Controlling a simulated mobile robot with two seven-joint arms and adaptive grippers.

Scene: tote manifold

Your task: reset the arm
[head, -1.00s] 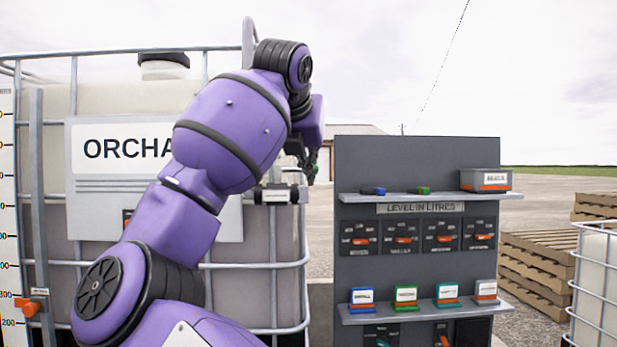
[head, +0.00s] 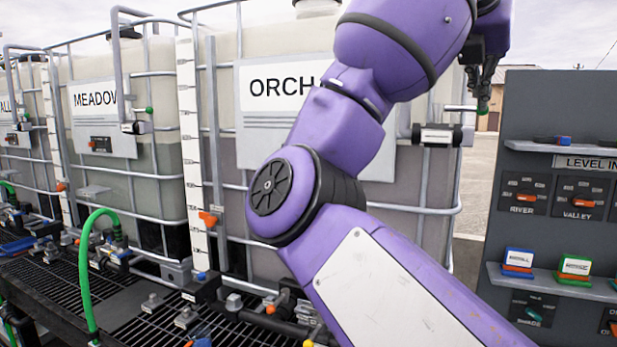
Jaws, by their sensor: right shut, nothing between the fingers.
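My right arm, purple with black bands, rises from the bottom right across the middle of the head view. Its gripper (head: 484,95) hangs at the upper right with the fingers pointing down. It is shut and holds nothing. It is between the caged tank labelled "ORCH..." (head: 277,135) and the grey panel (head: 550,103), and looks apart from both. The arm hides part of that tank and its label. My left gripper is not in view.
A tank labelled "MEADOW" (head: 110,140) stands left. A green hose (head: 85,270) rises from the dark grating (head: 60,283). A white scale with an orange marker (head: 208,218) stands before the tanks.

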